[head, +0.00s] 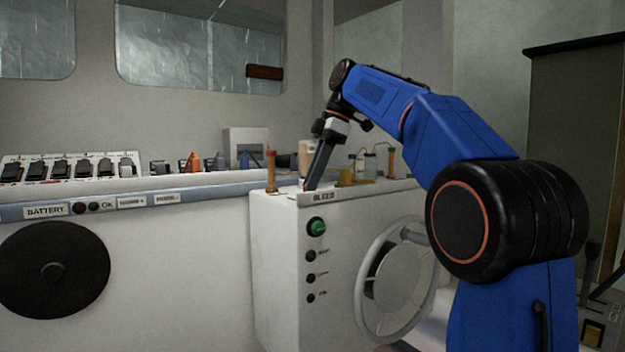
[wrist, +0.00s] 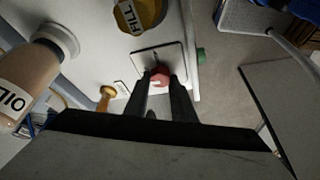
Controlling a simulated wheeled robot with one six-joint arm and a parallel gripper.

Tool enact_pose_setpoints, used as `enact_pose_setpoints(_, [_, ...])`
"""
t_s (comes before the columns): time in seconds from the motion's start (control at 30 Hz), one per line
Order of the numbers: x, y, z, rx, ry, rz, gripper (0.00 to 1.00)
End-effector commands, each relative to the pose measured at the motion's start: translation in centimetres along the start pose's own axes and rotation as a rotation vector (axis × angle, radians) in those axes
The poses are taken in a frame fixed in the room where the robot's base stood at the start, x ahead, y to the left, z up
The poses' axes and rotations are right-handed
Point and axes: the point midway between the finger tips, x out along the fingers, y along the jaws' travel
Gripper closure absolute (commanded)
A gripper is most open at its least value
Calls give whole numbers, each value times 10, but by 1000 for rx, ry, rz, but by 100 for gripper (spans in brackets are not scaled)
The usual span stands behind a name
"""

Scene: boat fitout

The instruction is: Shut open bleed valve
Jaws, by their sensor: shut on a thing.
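The bleed valve's red handle (wrist: 159,77) sits on a light square plate (wrist: 146,60) on top of the white console, in the wrist view. My gripper (wrist: 160,84) is shut on this red handle, with one dark finger on each side of it. In the head view my gripper (head: 307,186) points down onto the console top, just behind the BLEED label (head: 324,197). The fingers hide most of the handle there, and I cannot tell its angle.
A yellow FILL cap (wrist: 143,12), an OIL bottle (wrist: 32,75) and an amber-topped peg (wrist: 106,94) stand close around the plate. The console front carries a green button (head: 316,227) and a handwheel (head: 362,285). A switch panel (head: 70,172) lies left.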

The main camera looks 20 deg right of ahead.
Motion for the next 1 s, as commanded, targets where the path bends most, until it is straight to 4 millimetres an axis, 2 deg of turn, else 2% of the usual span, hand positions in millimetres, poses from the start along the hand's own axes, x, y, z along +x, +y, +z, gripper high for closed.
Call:
enact_pose_setpoints(0.6, [0,1,0,-37,-1,-15,99])
enact_pose_setpoints(0.63, [0,1,0,-37,-1,-15,72])
enact_pose_setpoints(0.7, [0,1,0,-37,-1,-15,58])
enact_pose_setpoints(1.0, [0,0,0,-37,0,-15,58])
